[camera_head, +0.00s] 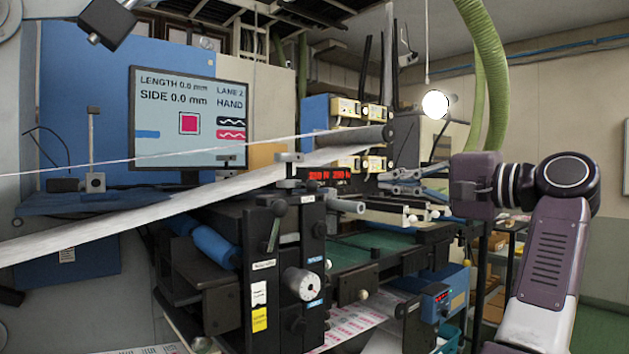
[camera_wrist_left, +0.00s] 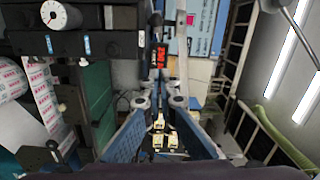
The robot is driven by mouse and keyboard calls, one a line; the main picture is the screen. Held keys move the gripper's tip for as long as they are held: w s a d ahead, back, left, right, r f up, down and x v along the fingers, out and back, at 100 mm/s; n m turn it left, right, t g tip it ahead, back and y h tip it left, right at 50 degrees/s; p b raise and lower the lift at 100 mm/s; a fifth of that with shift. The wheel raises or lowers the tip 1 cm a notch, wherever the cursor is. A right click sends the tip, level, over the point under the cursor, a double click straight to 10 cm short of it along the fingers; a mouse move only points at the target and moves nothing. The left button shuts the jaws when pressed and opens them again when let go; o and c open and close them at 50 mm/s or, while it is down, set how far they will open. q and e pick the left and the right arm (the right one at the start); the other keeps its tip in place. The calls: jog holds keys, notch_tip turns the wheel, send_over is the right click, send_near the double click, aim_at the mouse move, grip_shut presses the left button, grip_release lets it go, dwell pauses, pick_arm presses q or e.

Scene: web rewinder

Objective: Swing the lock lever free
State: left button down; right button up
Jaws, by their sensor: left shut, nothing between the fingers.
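A black machine block (camera_head: 257,270) with a white dial (camera_head: 303,283) stands at centre. A slim dark lever (camera_head: 273,233) is on its front, and a grey cylindrical handle (camera_head: 346,206) sticks out to the right at its upper part. I cannot tell which is the lock lever. The dial also shows at the upper left of the left wrist view (camera_wrist_left: 60,14). My left gripper (camera_head: 388,181) is shut and empty, pointing left, to the right of and above the handle. Its fingers show at the middle of the left wrist view (camera_wrist_left: 159,98). My right gripper is not in view.
A pale web (camera_head: 150,210) runs slanting up to a grey roller (camera_head: 350,138) behind the block. A monitor (camera_head: 188,118) stands at the back left. Yellow-fronted units (camera_head: 347,108) stand behind the roller. Green hoses (camera_head: 490,75) hang at the right.

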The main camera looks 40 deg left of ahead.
pick_arm(q)
jog(key=p, duration=0.2)
send_near(298, 184)
jog(key=shift+w+a, duration=1.45)
jog(key=shift+a, duration=0.05)
jog(key=shift+r+n+h, duration=0.25)
jog(key=shift+n+h, duration=0.05)
jog(key=shift+n, duration=0.1)
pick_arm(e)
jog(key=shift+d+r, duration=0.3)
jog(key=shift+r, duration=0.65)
pick_arm(q)
jog(key=shift+s, duration=0.1)
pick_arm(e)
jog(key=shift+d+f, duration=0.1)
